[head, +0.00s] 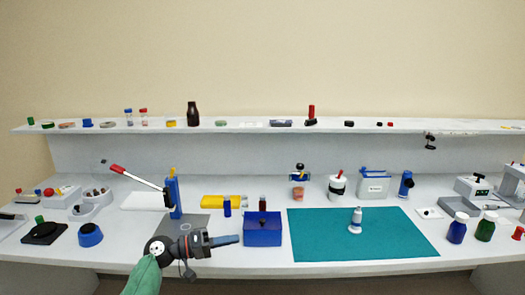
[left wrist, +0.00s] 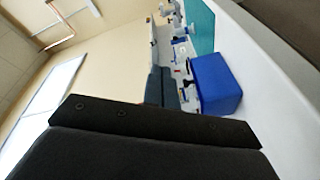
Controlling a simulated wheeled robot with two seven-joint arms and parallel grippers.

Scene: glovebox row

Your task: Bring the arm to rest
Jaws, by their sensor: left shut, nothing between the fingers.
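My left gripper (head: 236,240) is at the bottom left of centre in the head view, over the front part of the bench. Its arm in a green sleeve comes up from the bottom edge. The fingers point right and are shut with nothing between them. The tips are just left of the blue box (head: 262,231); whether they touch it I cannot tell. In the left wrist view, the dark gripper body fills the lower part and the blue box (left wrist: 217,86) shows beyond it. My right gripper is not in view.
The white bench (head: 270,268) carries a teal mat (head: 390,235) with a small white bottle (head: 356,220). A blue upright stand (head: 174,198) with a red-handled rod is behind the gripper. A blue round pot (head: 90,235) stands left. A shelf (head: 240,127) with small items runs behind.

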